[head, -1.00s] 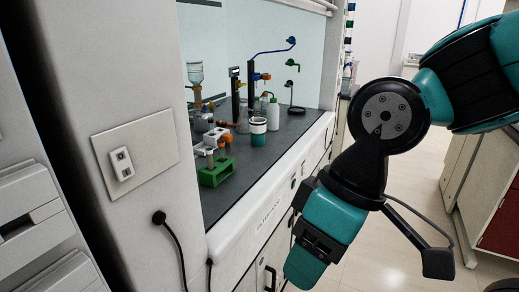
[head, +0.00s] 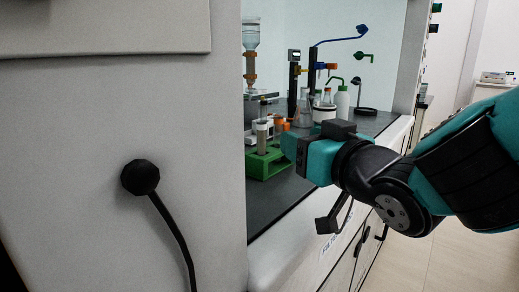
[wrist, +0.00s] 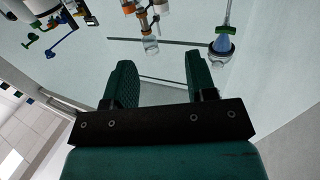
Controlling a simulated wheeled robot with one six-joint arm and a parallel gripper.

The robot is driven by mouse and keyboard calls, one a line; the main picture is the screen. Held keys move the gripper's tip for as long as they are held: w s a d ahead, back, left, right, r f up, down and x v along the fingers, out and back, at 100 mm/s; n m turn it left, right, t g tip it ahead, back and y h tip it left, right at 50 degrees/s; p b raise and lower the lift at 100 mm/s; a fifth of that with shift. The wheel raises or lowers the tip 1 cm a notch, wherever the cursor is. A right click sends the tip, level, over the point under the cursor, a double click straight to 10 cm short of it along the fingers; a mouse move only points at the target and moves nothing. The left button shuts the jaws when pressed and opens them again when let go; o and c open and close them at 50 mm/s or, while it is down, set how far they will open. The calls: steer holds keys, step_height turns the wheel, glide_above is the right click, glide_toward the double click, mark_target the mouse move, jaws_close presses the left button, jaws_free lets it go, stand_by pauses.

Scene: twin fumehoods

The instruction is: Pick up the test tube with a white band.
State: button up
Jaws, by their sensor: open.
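In the head view, a green rack (head: 266,163) stands on the dark worktop near the hood's left opening edge. A clear test tube (head: 262,136) stands upright in it; I cannot make out which tube has the white band. My gripper (head: 290,146) is at the hood opening, just right of the rack in the picture, and hides part of what is behind it. In the wrist view my gripper (wrist: 160,66) is open, with two green fingers apart and nothing between them. The rack is not clearly visible there.
A grey wall panel with a black knob and cable (head: 141,178) fills the left. Behind the rack are a glass column (head: 250,45), a stand with a blue arm (head: 338,40), and a white bottle (head: 342,103). The worktop's front edge is close beneath my arm.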

mark_target(264, 123)
steer(key=p+x, duration=1.6)
steer(key=shift+a, duration=0.2)
jaws_close()
